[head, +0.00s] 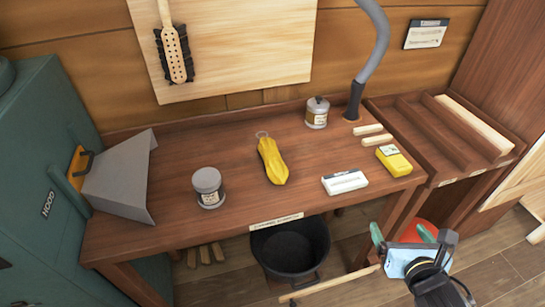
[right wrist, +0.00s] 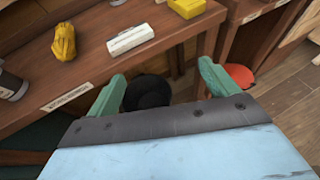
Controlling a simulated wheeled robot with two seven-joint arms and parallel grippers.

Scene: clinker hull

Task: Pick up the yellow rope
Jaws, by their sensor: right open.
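The yellow rope (head: 272,162) looks like a yellow bundle with a pale loop at its far end. It lies in the middle of the wooden workbench (head: 225,225). It also shows at the upper left of the right wrist view (right wrist: 64,42). My right gripper (head: 402,234) is open and empty, off the bench's front right corner and well to the right of the rope. Its two green fingers (right wrist: 160,78) stand wide apart in the right wrist view. My left gripper is not in view.
On the bench, a lidded jar (head: 208,186) stands left of the rope, a tin (head: 317,113) behind it, a white box (head: 344,182) and a yellow box (head: 394,160) to its right. A grey hood (head: 118,177) covers the left end. A black bucket (head: 290,248) stands below.

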